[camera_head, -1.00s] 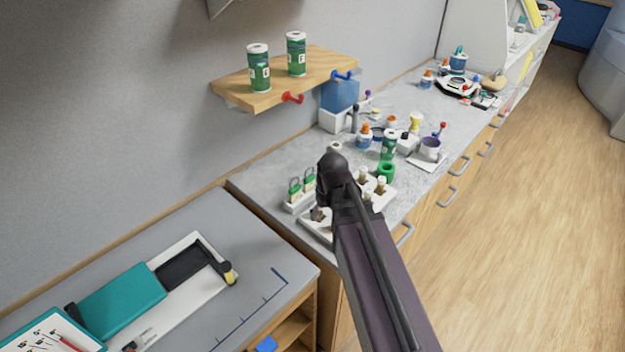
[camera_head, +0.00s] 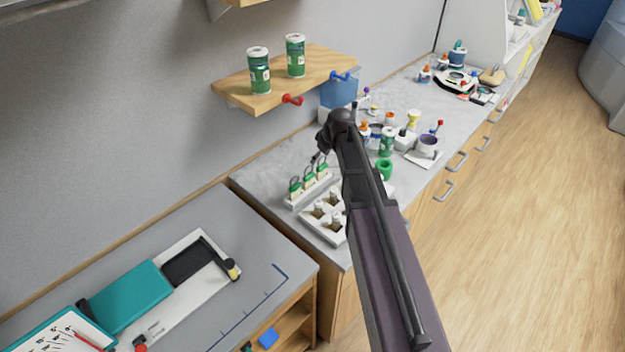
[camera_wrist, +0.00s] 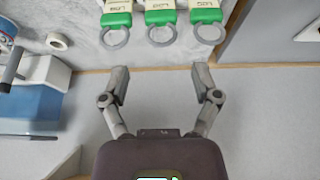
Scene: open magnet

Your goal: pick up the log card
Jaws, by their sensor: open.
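Several log cards stand in a row in a white holder (camera_head: 312,193) on the counter, each with a green band and a ring on top. The left card (camera_head: 296,187) and the middle card (camera_head: 309,176) show clearly; the right one is partly behind my gripper. In the wrist view a left card (camera_wrist: 116,18), a middle card (camera_wrist: 160,17) and a right card (camera_wrist: 206,15) read "LOG" upside down at the top edge. My gripper (camera_wrist: 162,84) is open and empty, apart from the cards, its fingers below the rings in that picture. It also shows above the holder in the head view (camera_head: 322,148).
A white tray with several vials (camera_head: 325,218) sits in front of the holder, partly behind my arm. A wooden shelf (camera_head: 330,68) with two green canisters juts from the wall above. A blue box (camera_head: 338,92) and bottles crowd the counter behind.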

